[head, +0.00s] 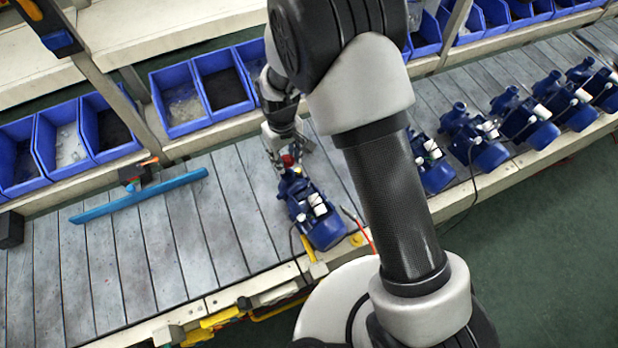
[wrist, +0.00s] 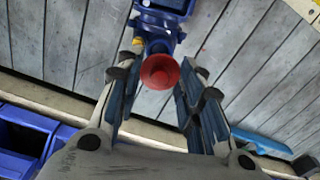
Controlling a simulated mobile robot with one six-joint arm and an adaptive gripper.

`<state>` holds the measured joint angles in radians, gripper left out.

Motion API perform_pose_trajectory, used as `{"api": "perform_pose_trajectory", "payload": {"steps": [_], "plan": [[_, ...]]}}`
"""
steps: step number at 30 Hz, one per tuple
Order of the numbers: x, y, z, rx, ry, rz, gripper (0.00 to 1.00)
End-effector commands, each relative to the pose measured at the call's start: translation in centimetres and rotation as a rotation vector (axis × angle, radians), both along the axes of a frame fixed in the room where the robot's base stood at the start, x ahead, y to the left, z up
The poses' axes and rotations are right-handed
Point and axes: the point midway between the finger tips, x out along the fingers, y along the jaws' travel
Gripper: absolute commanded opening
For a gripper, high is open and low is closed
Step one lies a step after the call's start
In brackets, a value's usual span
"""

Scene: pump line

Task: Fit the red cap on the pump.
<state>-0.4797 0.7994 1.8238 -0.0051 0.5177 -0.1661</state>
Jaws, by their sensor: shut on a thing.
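The red cap (head: 288,160) is between the fingers of my gripper (head: 287,158), which is shut on it. In the wrist view the cap (wrist: 160,72) shows its round, hollow-looking face between the two fingertips (wrist: 160,76). The blue pump (head: 322,229) stands on the slatted line just below my gripper in the head view. In the wrist view part of the pump (wrist: 157,22) shows directly beyond the cap. The cap is at the pump's near end and partly hides it. I cannot tell whether cap and pump touch.
Several more blue pumps (head: 476,138) stand along the line at right. Blue bins (head: 222,82) sit on the shelf behind. A black cable hangs near the right-hand pumps.

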Motion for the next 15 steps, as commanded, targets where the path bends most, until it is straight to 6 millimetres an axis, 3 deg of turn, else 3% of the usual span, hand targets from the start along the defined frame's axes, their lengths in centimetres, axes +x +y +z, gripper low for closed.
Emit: {"api": "perform_pose_trajectory", "payload": {"steps": [15], "plan": [[0.0, 0.0, -4.4, -0.001, 0.001, 0.0, 0.26]]}}
